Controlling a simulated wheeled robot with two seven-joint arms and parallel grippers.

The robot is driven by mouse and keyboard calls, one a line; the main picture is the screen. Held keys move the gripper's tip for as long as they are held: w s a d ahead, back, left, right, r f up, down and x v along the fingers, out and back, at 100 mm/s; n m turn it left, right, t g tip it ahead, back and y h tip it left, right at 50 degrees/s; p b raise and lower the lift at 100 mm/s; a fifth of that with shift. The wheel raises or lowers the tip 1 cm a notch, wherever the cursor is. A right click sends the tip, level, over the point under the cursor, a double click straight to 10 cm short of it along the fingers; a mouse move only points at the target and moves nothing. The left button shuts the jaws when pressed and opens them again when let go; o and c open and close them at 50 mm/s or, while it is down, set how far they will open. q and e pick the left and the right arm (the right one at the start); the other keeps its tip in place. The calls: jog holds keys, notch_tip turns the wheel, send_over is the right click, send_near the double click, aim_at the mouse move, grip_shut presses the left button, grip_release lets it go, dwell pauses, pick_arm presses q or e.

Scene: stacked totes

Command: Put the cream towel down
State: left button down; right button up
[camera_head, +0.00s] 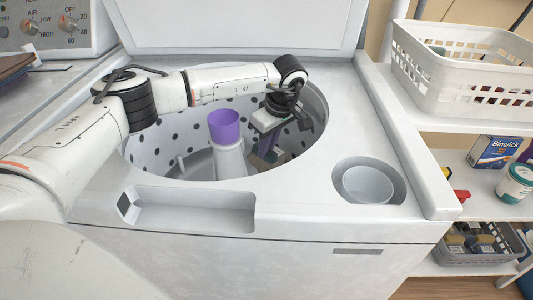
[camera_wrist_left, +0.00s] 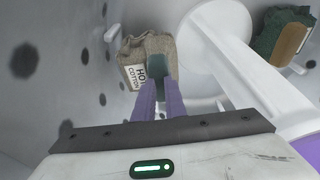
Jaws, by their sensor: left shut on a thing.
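My left gripper (camera_head: 270,152) reaches down inside the washer drum, right of the central post. In the left wrist view its two purple fingers (camera_wrist_left: 161,88) are close together, shut on the cream towel (camera_wrist_left: 138,47). The towel is a tan-beige bundle with a white label reading "HOT COTTON". A teal-green patch shows between the fingertips; I cannot tell what it is. In the head view only a small tan part of the towel (camera_head: 281,156) shows under the fingers. Whether it touches the drum floor is unclear. My right gripper is out of view.
The top-loading washer (camera_head: 300,225) has its lid up. A white agitator with a purple cap (camera_head: 224,126) stands mid-drum, close to the gripper. A dark green bundle (camera_wrist_left: 270,32) with a tan label lies across the drum. A white basket (camera_head: 470,75) is on the right shelf.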

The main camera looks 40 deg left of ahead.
pick_arm(q)
jog(key=shift+f, duration=0.7)
jog(key=shift+f, duration=0.15)
jog(key=shift+f, duration=0.5)
jog(key=c, duration=1.8)
grip_release()
